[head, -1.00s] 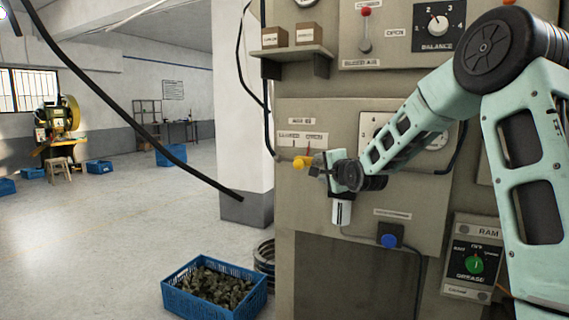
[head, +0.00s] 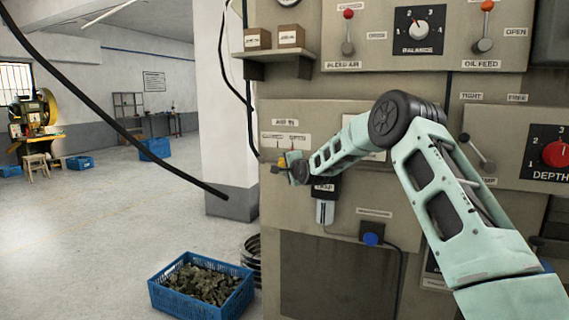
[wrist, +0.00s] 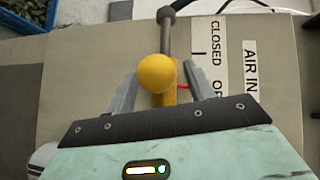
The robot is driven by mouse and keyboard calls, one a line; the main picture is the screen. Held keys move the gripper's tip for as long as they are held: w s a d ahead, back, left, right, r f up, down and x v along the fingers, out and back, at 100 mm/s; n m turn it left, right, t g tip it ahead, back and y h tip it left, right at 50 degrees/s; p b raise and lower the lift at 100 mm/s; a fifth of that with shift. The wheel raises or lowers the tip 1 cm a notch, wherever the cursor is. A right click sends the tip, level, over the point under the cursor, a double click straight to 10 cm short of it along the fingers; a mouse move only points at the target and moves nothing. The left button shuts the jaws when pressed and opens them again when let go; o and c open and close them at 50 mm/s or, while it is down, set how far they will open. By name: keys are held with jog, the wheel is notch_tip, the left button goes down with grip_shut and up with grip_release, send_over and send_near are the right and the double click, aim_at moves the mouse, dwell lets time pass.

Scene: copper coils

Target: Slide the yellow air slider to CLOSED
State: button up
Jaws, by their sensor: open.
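The yellow air slider (wrist: 157,73) has a round yellow knob and stands on the grey panel beside the CLOSED label (wrist: 215,40) and the partly covered OPEN label (wrist: 217,86). A small red pointer (wrist: 183,87) beside the knob is level with the OPEN label. My gripper (wrist: 159,80) is open, with one finger on each side of the knob. I cannot tell if either finger touches it. In the head view my gripper (head: 281,168) is at the panel below these labels and mostly hides the slider.
A grey rod (wrist: 167,32) stands just past the knob. Levers and dials fill the upper panels. A blue crate (head: 200,290) of dark pieces stands on the floor at lower left. The floor left of it is open.

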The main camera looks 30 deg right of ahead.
jog(key=shift+w+f, duration=0.1)
jog(key=shift+w, duration=0.45)
grip_shut()
jog(key=w+a+b, duration=0.2)
jog(key=w+a, duration=0.2)
jog(key=w, duration=0.1)
jog(key=shift+c, duration=1.7)
grip_release()
jog(key=o, duration=0.3)
jog(key=shift+w+a, duration=0.1)
jog(key=shift+o, duration=0.2)
